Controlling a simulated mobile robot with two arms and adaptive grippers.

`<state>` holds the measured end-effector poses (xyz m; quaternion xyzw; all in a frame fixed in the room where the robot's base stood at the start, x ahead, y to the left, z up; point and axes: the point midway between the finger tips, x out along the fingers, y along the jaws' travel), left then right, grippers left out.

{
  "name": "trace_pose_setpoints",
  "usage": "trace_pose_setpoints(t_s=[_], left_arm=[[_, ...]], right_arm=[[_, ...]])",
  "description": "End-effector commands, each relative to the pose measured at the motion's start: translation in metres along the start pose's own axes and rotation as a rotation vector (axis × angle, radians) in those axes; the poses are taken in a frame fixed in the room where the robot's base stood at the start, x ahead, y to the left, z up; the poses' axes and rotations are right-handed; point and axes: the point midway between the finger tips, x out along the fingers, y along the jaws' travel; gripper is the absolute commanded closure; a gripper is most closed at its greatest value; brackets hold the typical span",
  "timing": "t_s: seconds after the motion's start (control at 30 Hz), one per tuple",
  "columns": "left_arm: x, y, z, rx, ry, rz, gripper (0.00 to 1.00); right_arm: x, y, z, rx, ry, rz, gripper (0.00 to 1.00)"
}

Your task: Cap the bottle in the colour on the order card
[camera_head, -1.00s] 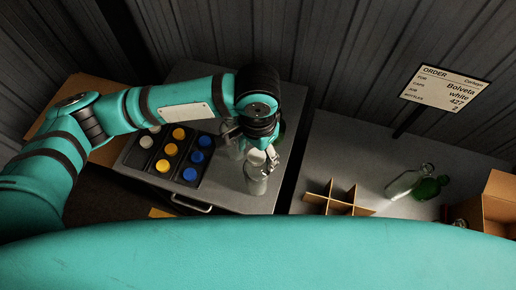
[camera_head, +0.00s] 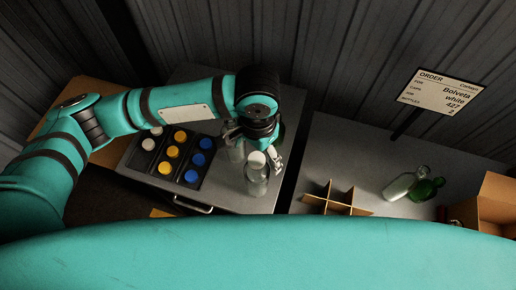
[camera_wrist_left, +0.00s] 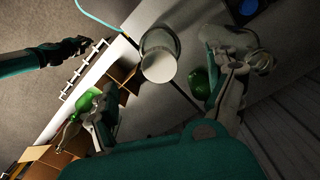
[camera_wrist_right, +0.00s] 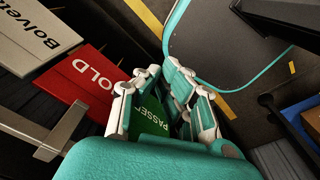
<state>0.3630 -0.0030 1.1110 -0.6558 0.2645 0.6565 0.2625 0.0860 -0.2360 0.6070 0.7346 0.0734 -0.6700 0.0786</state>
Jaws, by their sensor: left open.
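A clear bottle (camera_head: 258,186) stands near the right edge of the left worktop. A white cap (camera_head: 256,159) sits at its top; the left wrist view shows this cap (camera_wrist_left: 158,67) between my fingers. My left gripper (camera_head: 256,147) is open around the capped top, with its fingers apart from it. A second clear bottle (camera_head: 236,152) stands just behind, partly hidden by my gripper. The order card (camera_head: 440,91) reads Bolveta, white, 427, 2. A dark cap tray (camera_head: 189,183) holds white (camera_head: 148,144), yellow (camera_head: 172,151) and blue caps (camera_head: 197,159). My right gripper (camera_wrist_right: 160,75) appears open.
The right worktop (camera_head: 350,150) bears a cardboard divider (camera_head: 338,201), a pale bottle (camera_head: 398,187) and a green bottle (camera_head: 426,189). A cardboard box (camera_head: 492,205) is at far right. Red HOLD (camera_wrist_right: 85,80) and green PASSED (camera_wrist_right: 150,117) signs are near my right gripper.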

Motion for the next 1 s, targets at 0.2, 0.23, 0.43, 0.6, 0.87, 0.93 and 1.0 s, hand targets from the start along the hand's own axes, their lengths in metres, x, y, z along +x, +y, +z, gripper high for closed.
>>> trace_pose_setpoints(t_s=[0.2,0.23,0.43,0.6,0.87,0.93,1.0], left_arm=[[-0.012,0.001,0.000,0.001,0.001,0.002,0.11],[-0.014,0.001,0.000,0.001,0.001,0.002,0.11],[-0.026,0.000,0.000,0.000,0.001,0.001,0.11],[-0.037,0.000,0.000,0.000,0.001,0.000,0.11],[-0.044,0.001,0.000,0.001,-0.001,0.001,0.11],[-0.044,0.001,0.000,0.001,-0.001,0.001,0.11],[-0.044,0.001,0.000,0.001,-0.001,0.001,0.15]], right_arm=[[-0.004,-0.001,-0.001,0.000,0.000,-0.001,1.00],[-0.004,-0.001,-0.001,0.000,0.000,-0.001,1.00],[-0.004,-0.002,-0.001,0.001,0.000,-0.003,1.00],[-0.004,-0.002,-0.001,0.001,0.000,-0.003,1.00],[-0.004,-0.002,-0.001,0.001,0.000,-0.003,1.00],[-0.004,-0.002,-0.001,0.001,0.000,-0.002,1.00],[-0.004,-0.002,-0.001,0.001,0.000,-0.002,1.00]])
